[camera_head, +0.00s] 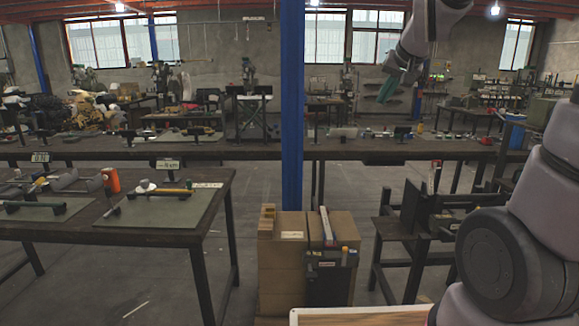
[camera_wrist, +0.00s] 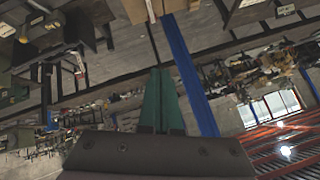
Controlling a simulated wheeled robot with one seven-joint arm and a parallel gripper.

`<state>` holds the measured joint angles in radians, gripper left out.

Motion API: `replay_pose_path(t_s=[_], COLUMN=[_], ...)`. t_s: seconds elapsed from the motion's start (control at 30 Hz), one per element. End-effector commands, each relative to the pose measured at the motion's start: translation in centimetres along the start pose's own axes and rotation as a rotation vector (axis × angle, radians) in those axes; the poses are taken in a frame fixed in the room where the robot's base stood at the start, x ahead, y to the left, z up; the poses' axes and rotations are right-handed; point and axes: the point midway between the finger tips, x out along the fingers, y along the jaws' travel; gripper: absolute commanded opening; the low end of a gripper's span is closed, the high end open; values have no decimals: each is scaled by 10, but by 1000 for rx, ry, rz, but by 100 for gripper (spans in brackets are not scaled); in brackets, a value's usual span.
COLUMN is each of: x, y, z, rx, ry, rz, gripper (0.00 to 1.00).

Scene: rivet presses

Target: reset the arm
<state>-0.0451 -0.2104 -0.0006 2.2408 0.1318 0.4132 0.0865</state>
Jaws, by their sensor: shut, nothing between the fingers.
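My gripper (camera_head: 388,90) is raised at the upper right of the head view, in front of the windows, with its green fingers pointing down. In the wrist view, the two green fingers (camera_wrist: 161,75) lie side by side and touch. The gripper is shut and empty. The wrist view is tilted, with the roof at the lower right.
A blue post (camera_head: 292,110) stands in the middle, with cardboard boxes (camera_head: 282,262) at its foot. A workbench with tools (camera_head: 150,238) is at the left. A long bench (camera_head: 230,153) crosses behind. A dark press stand (camera_head: 425,215) is at the right. Air around the gripper looks clear.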

Motion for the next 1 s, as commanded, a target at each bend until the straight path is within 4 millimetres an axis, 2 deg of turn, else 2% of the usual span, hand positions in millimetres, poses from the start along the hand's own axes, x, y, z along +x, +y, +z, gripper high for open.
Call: replay_pose_path(t_s=[0.03, 0.2, 0.3, 0.4, 0.5, 0.6, 1.0], x=[-25, -89, -116, -134, -145, -149, -150], y=[4, 20, 30, 37, 42, 44, 44], z=[13, 68, 100, 126, 143, 151, 152], rx=[5, 24, 35, 44, 50, 52, 53], ry=[-8, -67, -98, -123, -140, -148, -151], rz=[-3, -2, -1, 0, 2, 3, 3], gripper=[0, 0, 0, 0, 0, 0, 0])
